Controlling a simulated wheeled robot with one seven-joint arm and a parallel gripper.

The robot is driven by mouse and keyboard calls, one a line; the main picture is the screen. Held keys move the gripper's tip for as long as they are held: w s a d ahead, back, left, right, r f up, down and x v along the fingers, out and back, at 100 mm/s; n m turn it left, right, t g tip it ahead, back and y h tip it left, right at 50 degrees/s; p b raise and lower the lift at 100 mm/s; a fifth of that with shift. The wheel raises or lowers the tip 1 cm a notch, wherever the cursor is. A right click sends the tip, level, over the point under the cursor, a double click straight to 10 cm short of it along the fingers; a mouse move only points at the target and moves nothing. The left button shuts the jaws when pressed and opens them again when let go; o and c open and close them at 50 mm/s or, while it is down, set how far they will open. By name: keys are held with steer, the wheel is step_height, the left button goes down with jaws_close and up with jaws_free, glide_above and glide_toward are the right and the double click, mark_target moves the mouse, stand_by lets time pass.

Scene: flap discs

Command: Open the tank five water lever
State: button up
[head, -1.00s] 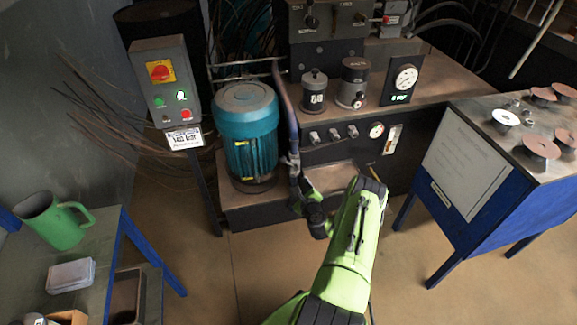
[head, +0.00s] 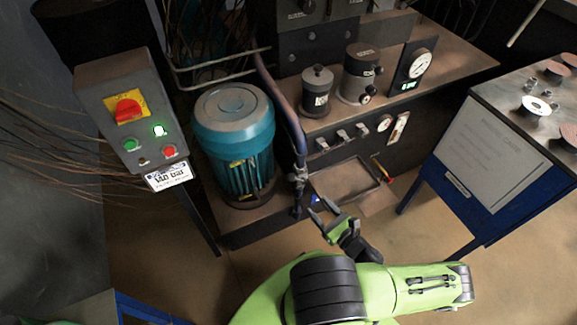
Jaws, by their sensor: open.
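My gripper (head: 320,207) is open and empty, its fingers pointing up and left, in front of the machine's base near the foot of the blue-grey pipe (head: 282,105). A small blue part (head: 315,199) shows right beside the fingertips; I cannot tell whether they touch it. A red and yellow handle (head: 383,172) sits low on the machine's right, apart from my gripper. Three small metal levers (head: 343,136) stand in a row on the machine's front. No label for tank five is readable, so I cannot tell which of these is its water lever.
A teal motor (head: 233,130) stands left of the pipe. A control box (head: 135,110) with a red rotary switch is further left. A shallow tray (head: 345,178) lies right of the pipe. A blue-legged cabinet (head: 490,150) stands at the right. Floor is clear between machine and cabinet.

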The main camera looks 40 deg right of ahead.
mark_target(291, 177)
steer(key=w, duration=0.5)
steer(key=w+d+b, duration=0.1)
steer(key=w, duration=0.4)
steer(key=w+b, duration=0.1)
steer(key=w, duration=0.4)
steer(key=shift+w+d, duration=0.15)
jaws_close()
